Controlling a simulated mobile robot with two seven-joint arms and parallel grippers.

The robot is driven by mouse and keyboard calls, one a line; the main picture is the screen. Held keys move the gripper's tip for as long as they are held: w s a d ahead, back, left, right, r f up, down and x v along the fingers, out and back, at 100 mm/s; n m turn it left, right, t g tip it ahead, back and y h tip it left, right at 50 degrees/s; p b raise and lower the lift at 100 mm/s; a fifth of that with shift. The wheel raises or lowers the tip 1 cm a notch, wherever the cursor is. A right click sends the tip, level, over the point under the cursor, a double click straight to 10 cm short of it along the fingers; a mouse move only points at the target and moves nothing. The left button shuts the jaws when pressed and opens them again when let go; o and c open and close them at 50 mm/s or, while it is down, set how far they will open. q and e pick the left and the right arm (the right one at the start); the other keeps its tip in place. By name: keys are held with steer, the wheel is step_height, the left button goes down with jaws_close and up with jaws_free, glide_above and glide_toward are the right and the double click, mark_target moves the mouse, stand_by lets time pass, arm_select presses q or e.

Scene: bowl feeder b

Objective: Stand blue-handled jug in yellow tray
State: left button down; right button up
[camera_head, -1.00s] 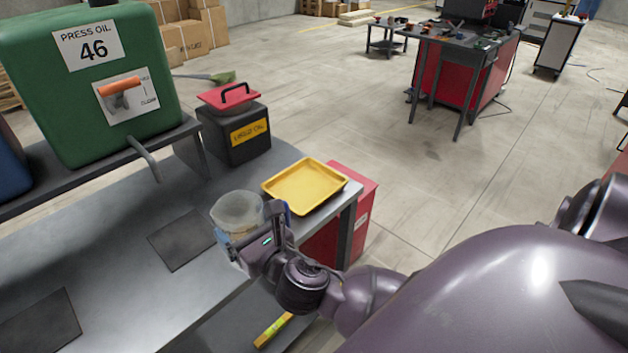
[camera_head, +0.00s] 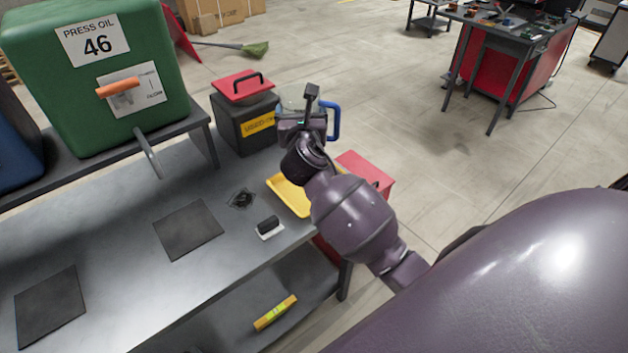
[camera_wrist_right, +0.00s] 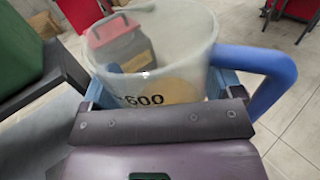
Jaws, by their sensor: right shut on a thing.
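The clear jug shows its blue handle (camera_head: 335,120) just right of my right gripper (camera_head: 302,112), which hides much of the body. In the right wrist view the translucent jug (camera_wrist_right: 150,35) fills the top centre, with "600" printed on its wall and its blue handle (camera_wrist_right: 268,75) at the right. My right gripper is shut on the jug body, one finger on each side. The jug is held up above and behind the yellow tray (camera_head: 286,197). That tray lies at the bench's right end, partly hidden by my right arm. My left gripper is not in view.
A black used-oil can (camera_head: 240,125) with a red lid stands left of the jug. A green press oil tank (camera_head: 95,80) stands on a shelf (camera_head: 180,140). A small black-and-white object (camera_head: 269,227) and a dark stain (camera_head: 241,198) are on the bench. A red box (camera_head: 365,170) stands beyond the tray.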

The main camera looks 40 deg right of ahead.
steer(key=d, duration=0.1)
steer(key=w+d+m+g+h, duration=0.1)
steer(key=w+d+r+h+p, duration=0.1)
steer(key=shift+d+m+g, duration=0.3)
steer(key=shift+d+m, duration=0.05)
steer(key=shift+m, duration=0.05)
step_height(320, 180, down, 20)
steer(key=b, duration=0.5)
steer(key=shift+d+r+b, duration=0.1)
steer(key=shift+r+b, duration=0.15)
steer(key=shift+b, duration=0.1)
steer(key=shift+f, duration=0.2)
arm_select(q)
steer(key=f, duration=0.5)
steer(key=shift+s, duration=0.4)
